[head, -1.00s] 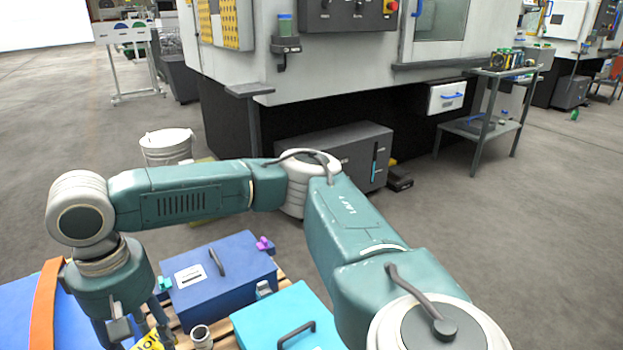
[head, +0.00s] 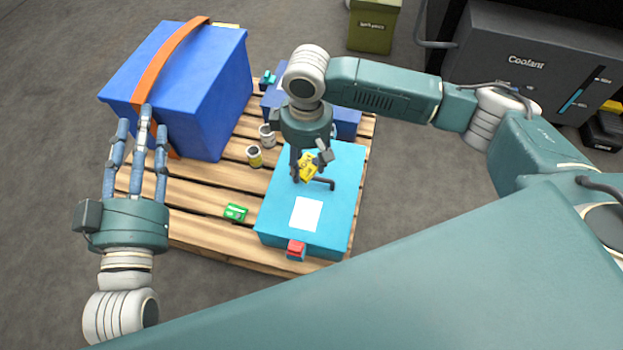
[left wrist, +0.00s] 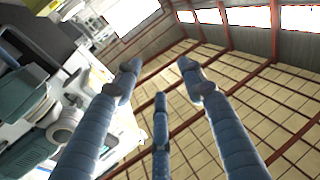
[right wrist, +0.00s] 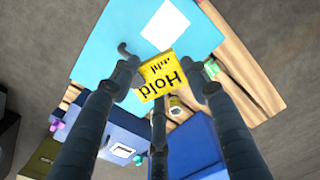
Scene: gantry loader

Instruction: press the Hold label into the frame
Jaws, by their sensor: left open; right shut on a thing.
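The yellow Hold label (head: 308,167) is held by my right gripper (head: 306,168), shut on it above the lid of a turquoise case (head: 270,222). In the right wrist view the label (right wrist: 160,77) shows its black lettering upside down between the fingers. A white rectangle (head: 307,213) lies flat on the lid, nearer the camera than the label, apart from it. It also shows in the right wrist view (right wrist: 166,25); I cannot make out a raised rim. My left gripper (head: 140,125) is open and empty, fingers upward, by the blue strapped box.
A dark lid handle (head: 322,183) is close to the label. A red clasp (head: 296,248) sits on the case's front. The pallet (head: 190,215) also carries a large blue box (head: 215,95), a smaller blue case (head: 348,122), cans (head: 254,156) and a green block (head: 235,212).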

